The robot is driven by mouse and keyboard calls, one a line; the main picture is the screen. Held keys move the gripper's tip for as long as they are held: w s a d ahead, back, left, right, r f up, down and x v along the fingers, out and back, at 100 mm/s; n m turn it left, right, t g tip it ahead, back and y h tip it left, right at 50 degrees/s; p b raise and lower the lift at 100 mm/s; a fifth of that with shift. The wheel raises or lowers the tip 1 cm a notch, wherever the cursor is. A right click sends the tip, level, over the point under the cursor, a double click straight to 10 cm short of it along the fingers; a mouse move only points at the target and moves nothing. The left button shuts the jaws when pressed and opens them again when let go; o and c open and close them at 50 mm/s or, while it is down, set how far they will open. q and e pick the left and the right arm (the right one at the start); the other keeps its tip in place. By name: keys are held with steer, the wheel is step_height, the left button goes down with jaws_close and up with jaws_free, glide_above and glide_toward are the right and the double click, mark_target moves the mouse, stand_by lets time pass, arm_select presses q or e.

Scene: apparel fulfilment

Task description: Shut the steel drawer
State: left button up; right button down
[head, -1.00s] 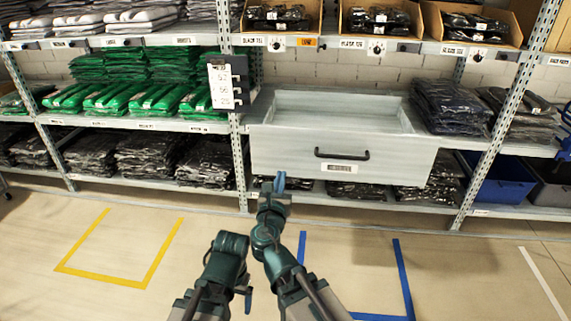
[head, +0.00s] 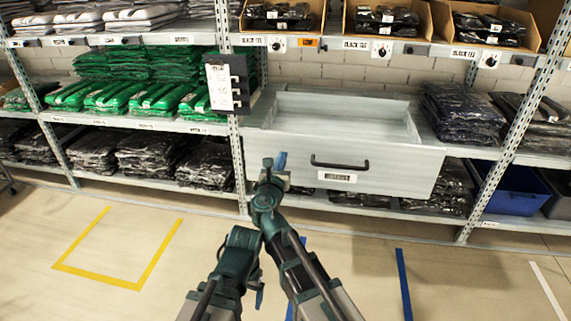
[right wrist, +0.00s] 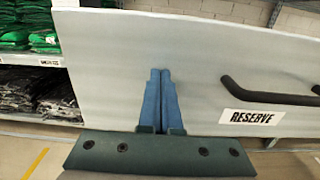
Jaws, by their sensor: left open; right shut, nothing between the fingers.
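The steel drawer (head: 290,150) is pulled out of the shelf rack, and its inside looks empty. Its front has a black bar handle (head: 340,165) and a RESERVE label (head: 337,177); they also show in the right wrist view as the handle (right wrist: 265,92) and label (right wrist: 252,117). My right gripper (head: 281,161) is shut and empty, in front of the left part of the drawer front, left of the handle. In the right wrist view its blue fingers (right wrist: 160,85) stand together before the panel; contact cannot be told. My left gripper (head: 259,296) is open, low and away from the drawer.
Green packs (head: 130,100) lie on the shelf left of the drawer, beside a white label holder (head: 222,88). Dark packs (head: 465,112) lie to its right, and a blue bin (head: 515,190) stands lower right. The floor in front is clear, with tape marks.

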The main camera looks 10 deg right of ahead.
stand_by(0.3)
steer(key=x, duration=3.5)
steer(key=shift+w, duration=0.4)
